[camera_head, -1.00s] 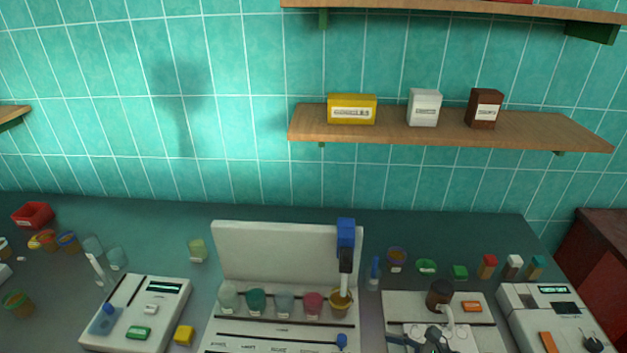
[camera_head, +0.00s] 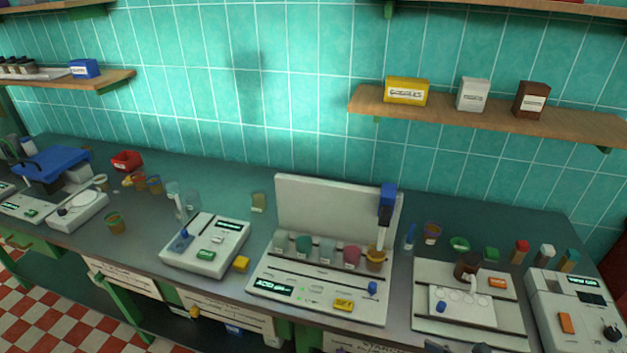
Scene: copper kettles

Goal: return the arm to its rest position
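Only small dark parts, likely of my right gripper (camera_head: 458,348), show at the bottom edge of the head view, in front of the white machine with the dark pot (camera_head: 467,266). The rest is cut off by the frame, so I cannot tell whether the fingers are open or shut or what is between them. My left gripper is not in view.
A long dark counter (camera_head: 560,222) carries a white dispenser station (camera_head: 330,205) with several cups, a white scale-like device (camera_head: 205,244), and a device with an orange button (camera_head: 567,323). A wooden shelf (camera_head: 590,125) holds a yellow box (camera_head: 406,91). A blue-lidded machine (camera_head: 50,165) stands far left.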

